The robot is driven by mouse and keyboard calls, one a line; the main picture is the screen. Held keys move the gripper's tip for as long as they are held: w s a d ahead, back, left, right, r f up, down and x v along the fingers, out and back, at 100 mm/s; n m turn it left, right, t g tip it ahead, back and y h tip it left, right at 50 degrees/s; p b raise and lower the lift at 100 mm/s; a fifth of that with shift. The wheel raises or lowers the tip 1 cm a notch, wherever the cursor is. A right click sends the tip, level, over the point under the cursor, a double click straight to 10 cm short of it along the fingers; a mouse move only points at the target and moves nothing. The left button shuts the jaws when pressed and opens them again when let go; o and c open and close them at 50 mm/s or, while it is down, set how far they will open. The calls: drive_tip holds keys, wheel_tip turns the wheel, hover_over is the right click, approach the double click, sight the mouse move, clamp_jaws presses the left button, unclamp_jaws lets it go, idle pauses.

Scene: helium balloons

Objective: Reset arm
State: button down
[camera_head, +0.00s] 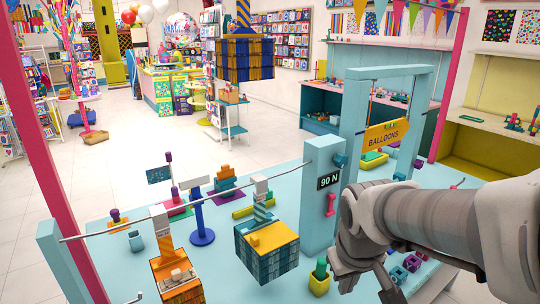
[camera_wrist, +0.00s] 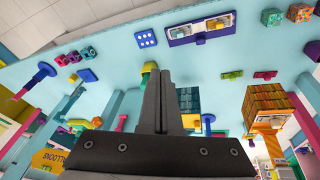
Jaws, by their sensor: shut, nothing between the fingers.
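My arm reaches in from the right in the head view and bends down over the light blue table (camera_head: 120,262). In the wrist view my gripper (camera_wrist: 161,78) has its two dark fingers pressed together, with nothing between them. In the head view the gripper (camera_head: 388,288) is only partly visible beside the wrist, low near the table's front right. A teal-and-blue basket with a yellow block (camera_head: 272,238) hangs left of my arm; it also shows behind the fingers in the wrist view (camera_wrist: 195,100). An orange basket (camera_head: 182,284) hangs further left.
A teal post marked 90 N (camera_head: 322,200) stands just left of my arm.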

drive_tip(key=s+r+m+t, duration=0.2)
drive_tip(key=s+r, duration=0.4)
drive_tip(key=s, duration=0.3)
drive_tip(key=shift+r+m+y, duration=0.15)
drive_tip(key=shift+m+y, duration=0.15)
drive_tip(key=shift+y, duration=0.1)
drive_tip(key=shift+d, duration=0.1)
